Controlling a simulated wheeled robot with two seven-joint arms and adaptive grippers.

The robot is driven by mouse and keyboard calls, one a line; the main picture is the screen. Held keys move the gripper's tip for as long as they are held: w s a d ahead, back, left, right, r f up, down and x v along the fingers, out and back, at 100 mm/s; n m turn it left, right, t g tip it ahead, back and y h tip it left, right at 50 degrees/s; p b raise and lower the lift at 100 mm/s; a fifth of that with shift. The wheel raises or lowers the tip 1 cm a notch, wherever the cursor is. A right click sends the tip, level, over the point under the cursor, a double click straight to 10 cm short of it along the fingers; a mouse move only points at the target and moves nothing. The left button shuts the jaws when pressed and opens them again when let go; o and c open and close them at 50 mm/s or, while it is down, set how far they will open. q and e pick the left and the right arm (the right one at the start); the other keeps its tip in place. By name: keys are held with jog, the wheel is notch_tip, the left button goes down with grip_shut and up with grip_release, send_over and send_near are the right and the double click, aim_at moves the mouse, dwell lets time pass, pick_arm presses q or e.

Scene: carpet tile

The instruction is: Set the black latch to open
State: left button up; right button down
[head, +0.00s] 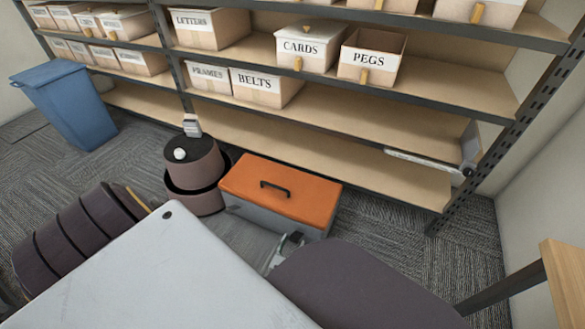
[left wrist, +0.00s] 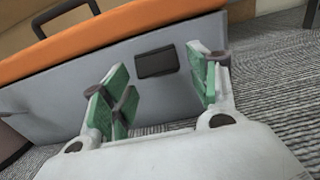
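The black latch (left wrist: 155,62) is a small dark rectangle on the grey front of a box with an orange lid (head: 280,187). It shows in the left wrist view between the spread fingers of my left gripper (left wrist: 162,88), apart from them. I cannot tell its setting. The lid also shows in the left wrist view (left wrist: 120,32), above the latch. In the head view my left gripper (head: 286,250) is in front of the box's right part; the latch is hidden there. My left gripper is open and empty, with green pads. My right gripper cannot be made out.
Shelving stands behind the box, with labelled bins such as CARDS (head: 308,48) and PEGS (head: 370,58). A blue bin (head: 68,105) stands at the left. A wooden edge (head: 568,280) is at the far right. Carpet right of the box (head: 400,215) is clear.

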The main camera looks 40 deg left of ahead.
dwell(0.3)
pick_arm(q)
jog(key=shift+s+r, duration=0.1)
jog(key=shift+r, duration=0.4)
jog(key=shift+r, duration=0.5)
notch_tip(320, 180, up, 8)
dwell(1.4)
